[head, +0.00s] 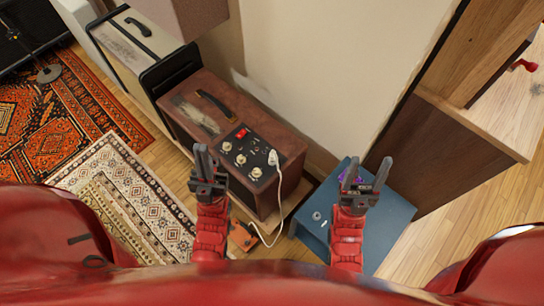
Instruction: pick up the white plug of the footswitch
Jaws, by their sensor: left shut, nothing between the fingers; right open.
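The white plug (273,158) sits at the right end of the black control panel on top of the brown amp (212,170). A white cable (283,206) runs from it down the amp's side to the floor, towards an orange footswitch (242,236) partly hidden by the amp and my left arm. My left gripper (203,152) is shut and empty, left of the plug, in front of the amp. My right gripper (364,170) is open and empty, right of the plug, over a blue box (318,212).
The panel has several knobs and a red switch (241,133). A cream amp (135,45) stands behind on the left. A wall (330,60) rises behind the brown amp. A wooden cabinet (430,150) stands right. Patterned rugs (120,165) cover the left floor.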

